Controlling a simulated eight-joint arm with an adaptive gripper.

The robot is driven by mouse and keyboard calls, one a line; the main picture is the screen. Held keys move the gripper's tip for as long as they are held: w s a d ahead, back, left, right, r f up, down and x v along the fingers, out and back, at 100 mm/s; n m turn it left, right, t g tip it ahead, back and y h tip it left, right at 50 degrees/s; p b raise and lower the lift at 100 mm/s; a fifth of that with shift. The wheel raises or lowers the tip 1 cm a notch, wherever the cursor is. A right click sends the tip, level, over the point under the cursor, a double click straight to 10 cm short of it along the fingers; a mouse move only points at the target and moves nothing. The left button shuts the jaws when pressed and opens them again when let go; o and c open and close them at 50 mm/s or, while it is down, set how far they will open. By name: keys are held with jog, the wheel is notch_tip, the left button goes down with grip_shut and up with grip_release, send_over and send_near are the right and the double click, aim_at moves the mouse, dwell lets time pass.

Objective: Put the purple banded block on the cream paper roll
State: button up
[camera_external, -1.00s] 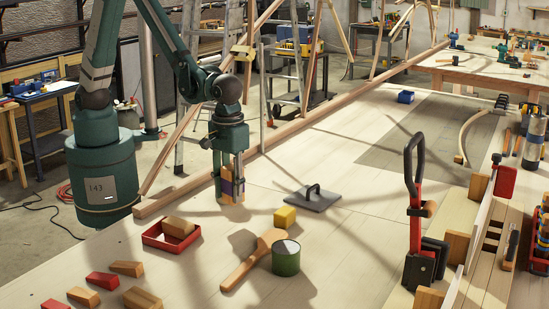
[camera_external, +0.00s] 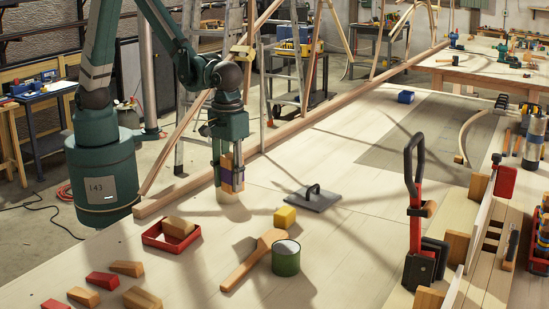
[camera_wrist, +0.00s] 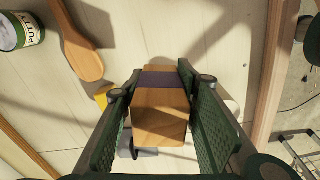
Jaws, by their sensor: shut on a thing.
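The purple banded block (camera_external: 228,178) is a wooden block with a purple band around it. It stands about upright between the fingers of my gripper (camera_external: 229,174), which is shut on it. In the wrist view, the block (camera_wrist: 160,113) fills the space between both fingers (camera_wrist: 162,100), with its purple band toward the top of the picture. The cream paper roll (camera_external: 232,199) is a short pale cylinder standing on the bench, directly below the block in the external view. The block hides part of it. I cannot tell whether block and roll touch.
A red tray (camera_external: 152,240) holding a wooden block is to the left. A yellow cube (camera_external: 285,217), a grey float (camera_external: 312,198), a wooden paddle (camera_external: 246,266) and a green tin (camera_external: 286,259) lie nearby. A long wooden rail (camera_external: 180,191) runs behind.

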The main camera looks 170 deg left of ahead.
jog(key=s+r+n+p, duration=0.2)
jog(key=s+r+p, duration=0.5)
jog(key=s+r, duration=0.3)
jog(key=s, duration=0.4)
jog(key=shift+r+n, duration=0.15)
jog(key=shift+n, duration=0.25)
jog(key=shift+f+p, duration=0.4)
jog(key=shift+f, duration=2.55)
jog(key=shift+f, duration=0.1)
jog(key=shift+a+f, duration=0.1)
jog(key=shift+f, duration=1.85)
jog(key=shift+f, duration=0.15)
